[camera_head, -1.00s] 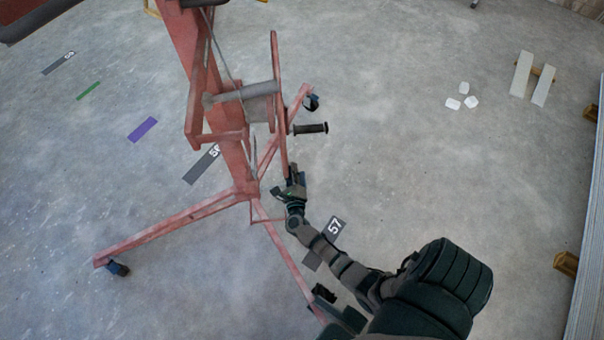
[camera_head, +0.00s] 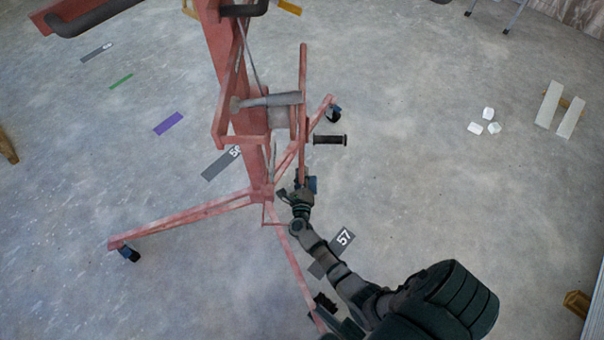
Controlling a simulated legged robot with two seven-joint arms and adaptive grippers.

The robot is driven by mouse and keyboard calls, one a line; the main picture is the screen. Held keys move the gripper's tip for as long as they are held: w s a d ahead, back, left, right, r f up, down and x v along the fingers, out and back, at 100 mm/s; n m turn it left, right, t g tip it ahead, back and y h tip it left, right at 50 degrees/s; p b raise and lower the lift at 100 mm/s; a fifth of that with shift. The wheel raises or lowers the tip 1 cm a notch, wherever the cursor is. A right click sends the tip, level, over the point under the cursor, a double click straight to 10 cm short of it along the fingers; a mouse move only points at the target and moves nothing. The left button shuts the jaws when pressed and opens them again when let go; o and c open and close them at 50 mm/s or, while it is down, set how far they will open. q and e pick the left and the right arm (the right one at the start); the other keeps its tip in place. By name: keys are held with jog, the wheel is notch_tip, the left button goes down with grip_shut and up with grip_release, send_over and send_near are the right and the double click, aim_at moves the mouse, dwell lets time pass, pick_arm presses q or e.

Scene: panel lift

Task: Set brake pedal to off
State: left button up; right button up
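The red panel lift (camera_head: 236,80) stands on the floor at left of centre, with its legs spread. Its crank wheel (camera_head: 303,90) shows nearly edge-on, with a black handle (camera_head: 330,140). A thin grey lever (camera_head: 272,160) hangs beside the mast. I cannot tell for certain which part is the brake pedal. My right gripper (camera_head: 296,194) is at the wheel's lower end in the picture, just right of the leg hub (camera_head: 262,193). A small blue part (camera_head: 312,184) shows next to it. Contact and the fingers' opening are unclear. My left gripper is not in view.
Casters stand at the leg ends, at lower left (camera_head: 128,254) and behind the wheel (camera_head: 334,114). Another dark part (camera_head: 325,302) is near my arm. White blocks (camera_head: 488,114) and pale boards (camera_head: 558,108) lie at upper right. The floor between is clear.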

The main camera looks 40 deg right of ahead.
jog(key=shift+o, duration=0.3)
jog(key=shift+s+a, duration=0.2)
jog(key=shift+a, duration=0.05)
jog(key=v, duration=1.1)
jog(key=shift+s+a, duration=0.1)
